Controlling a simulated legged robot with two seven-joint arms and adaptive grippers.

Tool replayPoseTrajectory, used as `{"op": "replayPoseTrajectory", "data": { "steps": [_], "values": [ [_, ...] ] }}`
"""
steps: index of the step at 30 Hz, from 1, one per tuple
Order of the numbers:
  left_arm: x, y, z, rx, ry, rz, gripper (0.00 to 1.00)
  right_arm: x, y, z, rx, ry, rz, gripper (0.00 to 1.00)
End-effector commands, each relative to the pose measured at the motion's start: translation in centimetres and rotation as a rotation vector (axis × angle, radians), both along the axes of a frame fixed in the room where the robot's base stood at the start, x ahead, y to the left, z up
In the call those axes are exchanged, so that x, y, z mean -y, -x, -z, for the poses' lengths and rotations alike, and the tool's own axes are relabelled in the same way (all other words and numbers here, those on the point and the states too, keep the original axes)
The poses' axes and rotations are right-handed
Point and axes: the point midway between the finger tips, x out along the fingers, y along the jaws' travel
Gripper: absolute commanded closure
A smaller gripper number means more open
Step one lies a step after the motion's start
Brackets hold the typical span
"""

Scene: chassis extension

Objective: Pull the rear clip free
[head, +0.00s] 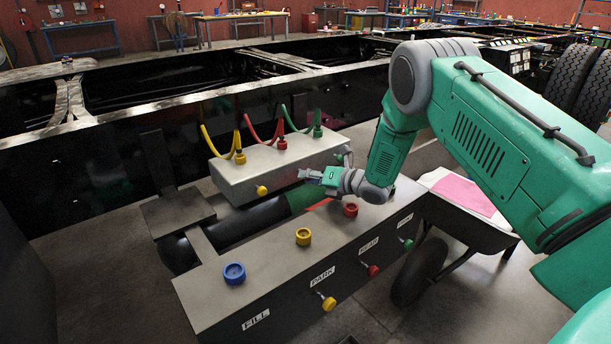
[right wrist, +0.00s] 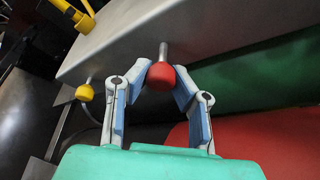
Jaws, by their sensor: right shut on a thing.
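The upper grey box (head: 270,165) has yellow, red and green hoses on top and a yellow knob (head: 261,190) on its front. My right gripper (head: 314,177) reaches the front of this box from the right. In the right wrist view its two fingers (right wrist: 162,85) close on a red ball-shaped knob (right wrist: 172,78), one on each side. A metal stem (right wrist: 163,50) runs from the knob to the box (right wrist: 220,25). The gripper's own arm hides the red knob in the head view. My left gripper is not in view.
A lower grey box (head: 270,262) with blue, yellow and red caps stands in front, labelled FILL, PARK and REAR, with knobs on its face. A dark and green cylinder (head: 235,222) lies between the boxes. A wheelbarrow (head: 470,225) stands right, under my arm.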

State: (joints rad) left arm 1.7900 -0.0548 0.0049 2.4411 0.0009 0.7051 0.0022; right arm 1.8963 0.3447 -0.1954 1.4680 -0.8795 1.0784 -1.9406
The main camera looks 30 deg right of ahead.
Motion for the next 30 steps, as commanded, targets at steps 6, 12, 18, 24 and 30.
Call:
{"op": "replayPoseTrajectory", "data": {
  "steps": [6,12,18,24,30],
  "values": [
    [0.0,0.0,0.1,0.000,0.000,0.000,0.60,0.4,0.3,0.4,-0.007,0.003,0.005,0.58],
    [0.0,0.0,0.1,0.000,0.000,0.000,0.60,0.4,0.2,0.4,-0.007,0.002,0.004,0.58],
    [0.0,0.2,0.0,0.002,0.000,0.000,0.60,0.6,0.7,0.2,-0.007,0.003,0.005,0.58],
    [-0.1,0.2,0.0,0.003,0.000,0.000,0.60,1.8,4.0,-0.8,-0.009,0.003,0.006,0.58],
    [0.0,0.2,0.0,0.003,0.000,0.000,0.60,3.3,7.8,-1.8,-0.009,0.002,0.007,0.58]
  ]
}}
